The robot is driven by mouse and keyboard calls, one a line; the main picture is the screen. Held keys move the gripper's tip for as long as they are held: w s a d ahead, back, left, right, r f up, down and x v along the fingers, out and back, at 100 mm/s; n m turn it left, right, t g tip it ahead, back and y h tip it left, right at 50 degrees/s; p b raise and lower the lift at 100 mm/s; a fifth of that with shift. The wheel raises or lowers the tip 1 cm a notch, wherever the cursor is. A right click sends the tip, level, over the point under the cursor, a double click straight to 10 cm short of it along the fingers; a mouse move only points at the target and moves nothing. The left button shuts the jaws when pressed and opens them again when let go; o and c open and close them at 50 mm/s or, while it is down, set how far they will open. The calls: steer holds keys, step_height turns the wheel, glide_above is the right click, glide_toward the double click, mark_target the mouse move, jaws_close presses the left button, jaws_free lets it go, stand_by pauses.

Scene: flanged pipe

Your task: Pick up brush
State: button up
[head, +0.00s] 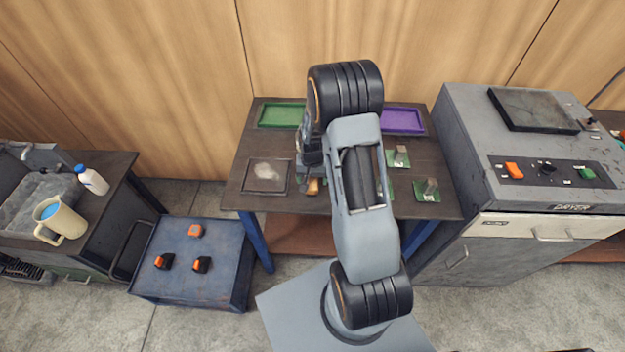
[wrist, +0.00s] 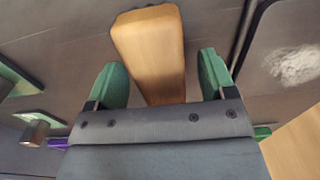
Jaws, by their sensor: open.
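The brush shows in the wrist view as a tan wooden block-like handle (wrist: 152,50). It lies between the two green fingertips of my gripper (wrist: 163,82), with a gap on the finger sides. Its lower part is hidden behind my gripper body. In the head view only a small orange-tan piece of the brush (head: 313,186) shows on the dark table, beside my arm. My gripper (head: 311,165) is open there, pointing down over the table and largely hidden by my wrist. I cannot tell whether the fingers touch the brush.
On the table (head: 235,190) are a square tray with pale powder (head: 266,176), a green tray (head: 282,115), a purple tray (head: 403,120) and metal blocks on green plates (head: 427,190). A grey dryer (head: 470,150) stands right. A blue cart (head: 215,240) stands lower left.

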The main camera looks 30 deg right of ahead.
steer(key=shift+c, duration=0.2)
steer(key=c, duration=1)
steer(key=shift+r, duration=0.5)
step_height(320, 180, up, 3)
steer(key=shift+s+f+b, duration=0.15)
steer(key=shift+f+b, duration=0.05)
steer(key=shift+b, duration=0.15)
steer(key=s+r, duration=0.1)
steer(key=s+a+r, duration=0.1)
steer(key=r, duration=0.1)
steer(key=s+r+b, duration=0.1)
steer(key=shift+s+a+r, duration=0.3)
steer(key=shift+a+r, duration=0.05)
steer(key=shift+a, duration=0.05)
steer(key=s+a+r+b, duration=0.1)
steer(key=s+a+r, duration=0.3)
steer(key=s, duration=0.5)
steer(key=shift+r+b, duration=0.3)
steer(key=shift+r, duration=0.05)
